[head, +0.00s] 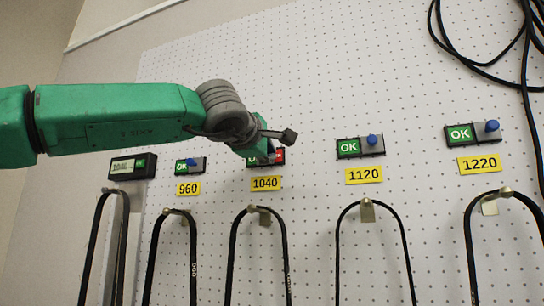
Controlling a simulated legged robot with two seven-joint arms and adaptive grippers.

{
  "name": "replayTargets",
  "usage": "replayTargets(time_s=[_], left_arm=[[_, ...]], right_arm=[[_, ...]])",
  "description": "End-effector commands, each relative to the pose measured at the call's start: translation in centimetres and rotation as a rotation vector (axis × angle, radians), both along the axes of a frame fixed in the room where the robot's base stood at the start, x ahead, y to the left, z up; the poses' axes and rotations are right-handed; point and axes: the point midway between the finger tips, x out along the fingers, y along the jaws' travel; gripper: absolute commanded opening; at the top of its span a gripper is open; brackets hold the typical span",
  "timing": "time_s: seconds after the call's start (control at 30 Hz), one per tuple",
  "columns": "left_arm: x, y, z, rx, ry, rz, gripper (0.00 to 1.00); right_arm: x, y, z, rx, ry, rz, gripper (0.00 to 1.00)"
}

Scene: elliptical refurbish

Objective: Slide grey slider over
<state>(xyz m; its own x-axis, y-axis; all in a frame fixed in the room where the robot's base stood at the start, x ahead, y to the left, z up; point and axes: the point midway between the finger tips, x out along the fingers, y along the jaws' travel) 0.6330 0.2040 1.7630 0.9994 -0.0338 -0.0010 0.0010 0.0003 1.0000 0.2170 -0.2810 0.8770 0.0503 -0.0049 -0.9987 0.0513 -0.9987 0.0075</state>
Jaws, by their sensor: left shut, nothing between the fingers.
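The slider unit (280,156) above the yellow 1040 label (266,183) is mostly hidden behind my left gripper. A bit of green shows at its left end and a red patch at its right end. Its grey slider cannot be made out clearly. My left gripper (273,150) is in front of this unit, shut, with nothing seen in it. I cannot tell whether it touches the slider. My right gripper is not in view.
Similar units with green OK and blue knobs sit above labels 960 (188,189), 1120 (364,175) and 1220 (480,164). A dark display box (133,166) is at left. Black belts (232,245) hang on hooks below. Black cables (480,65) hang at upper right on the white pegboard (330,80).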

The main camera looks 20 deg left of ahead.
Motion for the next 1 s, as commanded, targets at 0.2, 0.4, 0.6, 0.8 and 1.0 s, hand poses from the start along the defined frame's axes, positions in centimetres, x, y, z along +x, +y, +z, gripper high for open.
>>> replayTargets(time_s=[0.2, 0.4, 0.6, 0.8, 1.0], left_arm=[[0.0, 0.8, 0.0, 0.001, 0.000, 0.000, 0.00], [0.0, 1.5, 0.1, 0.000, 0.000, 0.001, 0.00], [0.1, 2.2, 0.0, 0.000, 0.000, 0.000, 0.00], [-0.3, 2.2, 0.0, 0.001, -0.001, -0.001, 0.00], [-2.3, 2.0, 0.0, 0.000, -0.002, 0.000, 0.00]], right_arm=[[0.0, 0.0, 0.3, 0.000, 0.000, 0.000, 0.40], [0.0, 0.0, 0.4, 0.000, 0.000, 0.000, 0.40], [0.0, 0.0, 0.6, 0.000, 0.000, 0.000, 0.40], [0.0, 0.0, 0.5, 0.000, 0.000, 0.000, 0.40], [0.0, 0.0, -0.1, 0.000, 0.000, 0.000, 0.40]])
